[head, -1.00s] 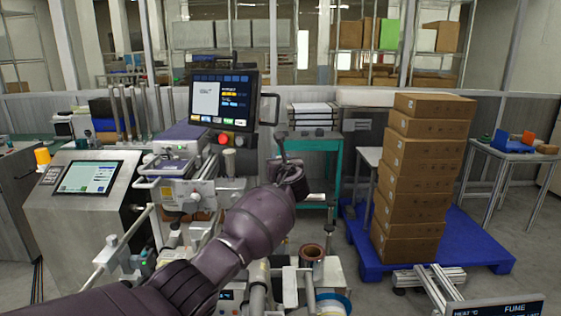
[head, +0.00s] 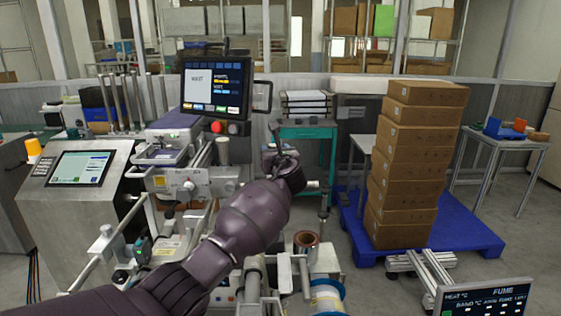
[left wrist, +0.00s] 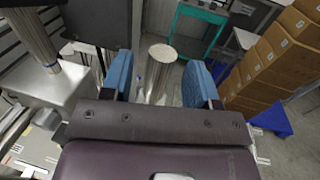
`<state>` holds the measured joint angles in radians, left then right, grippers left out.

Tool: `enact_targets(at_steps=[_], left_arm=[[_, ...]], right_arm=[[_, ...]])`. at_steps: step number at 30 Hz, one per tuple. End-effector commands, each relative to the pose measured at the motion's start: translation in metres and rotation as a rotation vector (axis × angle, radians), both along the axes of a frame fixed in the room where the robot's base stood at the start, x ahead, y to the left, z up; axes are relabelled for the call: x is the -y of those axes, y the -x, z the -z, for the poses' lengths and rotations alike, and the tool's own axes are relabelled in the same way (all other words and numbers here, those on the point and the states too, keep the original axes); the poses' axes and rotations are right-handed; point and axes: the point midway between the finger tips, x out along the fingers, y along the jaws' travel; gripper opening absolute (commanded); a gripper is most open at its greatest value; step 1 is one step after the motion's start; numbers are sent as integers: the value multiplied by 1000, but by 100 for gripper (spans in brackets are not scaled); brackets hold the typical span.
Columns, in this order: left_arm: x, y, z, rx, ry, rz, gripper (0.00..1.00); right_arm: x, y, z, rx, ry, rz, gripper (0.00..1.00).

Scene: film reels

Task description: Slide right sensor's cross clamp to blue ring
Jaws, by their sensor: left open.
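My left arm reaches in from the lower left in the head view, with its gripper (head: 281,146) in front of the machine's right side. In the left wrist view the gripper's two blue fingers (left wrist: 161,82) are apart. A metal post with a round top (left wrist: 162,53) shows in the gap between them; I cannot tell whether it is within their reach. I cannot make out the right sensor's cross clamp or the blue ring for certain; my arm hides part of the machine. My right gripper is not in view.
A monitor (head: 217,88) stands above the machine. A spool with a blue rim (head: 327,297) and a brown roll (head: 306,240) sit low beside my forearm. Stacked cartons (head: 413,165) stand on a blue pallet (head: 470,238) at right. Open floor lies between machine and pallet.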

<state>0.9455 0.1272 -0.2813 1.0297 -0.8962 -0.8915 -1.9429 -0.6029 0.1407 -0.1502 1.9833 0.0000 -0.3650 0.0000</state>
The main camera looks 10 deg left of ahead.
Motion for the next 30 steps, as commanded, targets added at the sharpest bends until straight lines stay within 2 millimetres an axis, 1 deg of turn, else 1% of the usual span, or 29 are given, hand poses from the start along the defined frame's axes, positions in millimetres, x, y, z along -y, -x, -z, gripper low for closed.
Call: enact_targets(at_steps=[7,12,16,22,30], left_arm=[[13,30,0,0,1,3,55],[22,51,1,0,1,2,55],[28,65,1,0,0,1,55],[32,75,0,0,-1,1,55],[33,77,0,0,-1,1,55]], right_arm=[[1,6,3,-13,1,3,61],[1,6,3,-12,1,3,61],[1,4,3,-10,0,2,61],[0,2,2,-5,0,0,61],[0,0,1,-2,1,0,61]])
